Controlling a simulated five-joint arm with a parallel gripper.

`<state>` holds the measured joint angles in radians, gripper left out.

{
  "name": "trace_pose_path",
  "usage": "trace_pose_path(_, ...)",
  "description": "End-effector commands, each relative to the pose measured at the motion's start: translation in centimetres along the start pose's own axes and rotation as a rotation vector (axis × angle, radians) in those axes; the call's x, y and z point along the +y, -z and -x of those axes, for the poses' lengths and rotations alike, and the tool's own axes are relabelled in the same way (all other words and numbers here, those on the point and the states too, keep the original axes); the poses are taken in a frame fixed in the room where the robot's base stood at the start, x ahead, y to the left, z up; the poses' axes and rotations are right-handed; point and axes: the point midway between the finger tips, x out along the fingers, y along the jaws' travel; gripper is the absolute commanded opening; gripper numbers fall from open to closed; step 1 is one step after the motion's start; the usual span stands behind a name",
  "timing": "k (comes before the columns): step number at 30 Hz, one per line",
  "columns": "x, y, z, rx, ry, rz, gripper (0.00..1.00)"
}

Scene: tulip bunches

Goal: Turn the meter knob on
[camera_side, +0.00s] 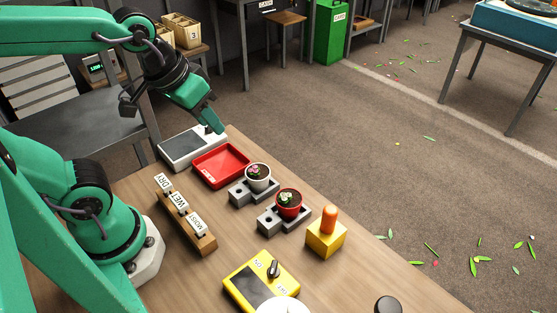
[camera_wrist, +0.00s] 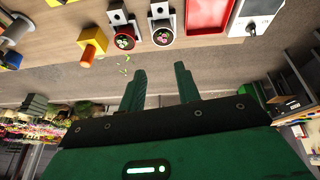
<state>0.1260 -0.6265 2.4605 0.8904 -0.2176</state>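The yellow meter (camera_side: 250,287) lies at the near end of the wooden table in the side view, with a dark screen. Its black knob (camera_side: 274,268) stands near the ON and OFF labels; I cannot tell which setting it is at. A white round thing covers part of the meter's near end. My gripper (camera_side: 211,117) is raised over the table's far end near the white scale, well away from the meter. The wrist view shows its two green fingers (camera_wrist: 161,83) apart with nothing between them. A yellow edge at that view's left may be the meter.
A white scale (camera_side: 190,148), red tray (camera_side: 221,167), two potted plants (camera_side: 258,172) (camera_side: 289,203) in grey holders, and a yellow block with an orange peg (camera_side: 327,235) line the table. A labelled wooden rack (camera_side: 188,222) stands nearer my base. Bare tabletop shows between rack and meter.

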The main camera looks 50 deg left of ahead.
Motion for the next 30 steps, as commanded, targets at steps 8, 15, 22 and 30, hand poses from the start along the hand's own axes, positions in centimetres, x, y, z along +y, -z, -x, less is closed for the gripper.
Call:
trace_pose_path(8,5.9,-0.2,-3.4,-0.146,-0.020,0.151,0.33)
trace_pose_path(15,11.3,-2.1,-6.3,-0.261,0.023,0.285,0.33)
trace_pose_path(22,16.3,-5.4,-9.0,-0.340,0.104,0.405,0.33)
trace_pose_path(30,19.4,-8.6,-10.9,-0.373,0.183,0.495,0.33)
